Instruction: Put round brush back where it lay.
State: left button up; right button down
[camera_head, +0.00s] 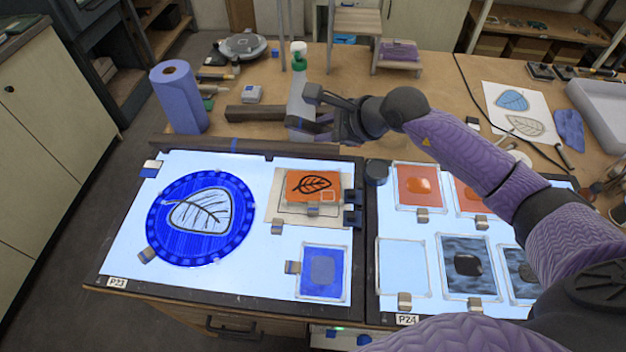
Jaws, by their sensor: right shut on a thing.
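My right gripper (312,109) is above the back edge of the left light panel (130,245), pointing left. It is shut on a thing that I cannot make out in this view. A dark wooden bar (250,113) lies just left of the gripper. My left gripper is not in view.
The left panel bears a blue disc with a leaf (170,238), an orange leaf piece (313,182) and a blue square (322,271). Several glass squares lie on the right panel. A blue paper roll (178,97) stands at the back left. A small wooden stand (398,54) is behind.

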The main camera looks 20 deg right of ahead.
jog(key=shift+r+g, duration=0.15)
jog(key=shift+g, duration=0.25)
jog(key=shift+r+n+g+h+p, duration=0.25)
jog(key=shift+n+g+h+p, duration=0.25)
jog(key=shift+g+p, duration=0.3)
jog(key=shift+f+n+g+h, duration=0.15)
jog(key=shift+n+g+h, duration=0.25)
jog(key=shift+g+h, duration=0.15)
jog(key=shift+w+a+f+n+g+h, duration=0.1)
jog(key=shift+f+n+g+h, duration=0.2)
jog(key=shift+g, duration=0.45)
jog(key=shift+n+g+h, duration=0.3)
jog(key=shift+g+h, duration=0.45)
jog(key=shift+g, duration=0.05)
jog(key=shift+f+n+g+h+b, duration=0.2)
jog(key=shift+n+g+h+b, duration=0.15)
jog(key=shift+g+b, duration=0.3)
jog(key=shift+h, duration=0.25)
jog(key=shift+r, duration=0.1)
